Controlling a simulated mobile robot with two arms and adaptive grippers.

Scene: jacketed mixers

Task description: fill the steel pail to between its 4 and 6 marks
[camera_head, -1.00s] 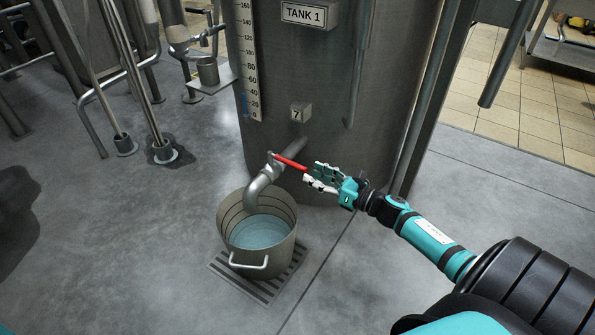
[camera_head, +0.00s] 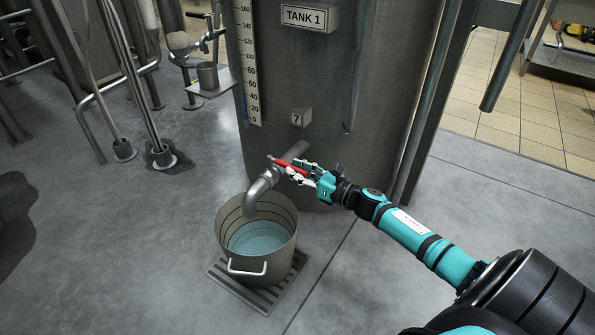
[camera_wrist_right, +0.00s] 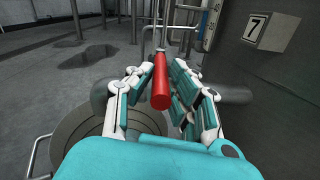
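The steel pail (camera_head: 256,266) stands upright on a floor grate under the bent outlet pipe (camera_head: 262,190) of Tank 1. Blue-tinted water (camera_head: 258,240) lies in it, with several dark ring lines on the inner wall above the surface. I cannot read numbers on them. No stream shows below the spout. The handle also shows between the fingers in the right wrist view (camera_wrist_right: 160,82). My left gripper is not in view.
Tank 1 (camera_head: 330,90) rises behind the pail, with a level scale (camera_head: 249,70) and a 7 plate (camera_head: 300,117). The floor grate (camera_head: 235,287) lies under the pail. Pipe legs (camera_head: 140,100) stand at left; the floor in front is open.

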